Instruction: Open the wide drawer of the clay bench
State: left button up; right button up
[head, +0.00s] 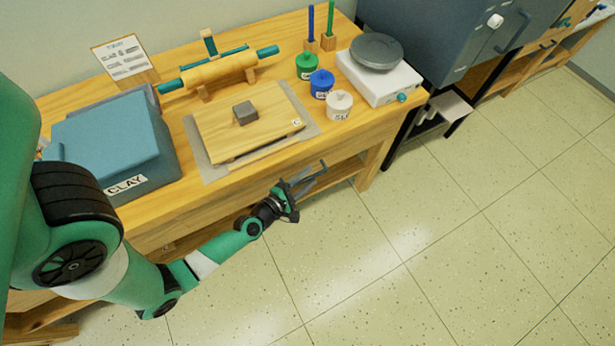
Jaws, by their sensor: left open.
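The clay bench (345,145) is a long wooden table along the wall, seen from above. Its front face below the top is steeply foreshortened, and my left arm covers part of it. I cannot clearly make out the wide drawer's outline or its handle, nor whether it stands out from the bench. My left gripper (308,178) is open, close in front of the bench's front side, right of the middle. I see nothing between its fingers. Whether it touches the bench is unclear. My right gripper is out of view.
On the bench stand a blue-grey clay box (115,140), a wooden board (225,130) with a grey block, a rolling pin (220,70), small jars (320,83) and a banding wheel (377,52). A dark kiln (455,35) stands at right. The floor (430,240) in front is clear.

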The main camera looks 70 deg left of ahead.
pick_arm(q)
jog(key=shift+w+a, duration=0.1)
jog(key=shift+w, duration=0.1)
grip_shut()
dwell(1.3)
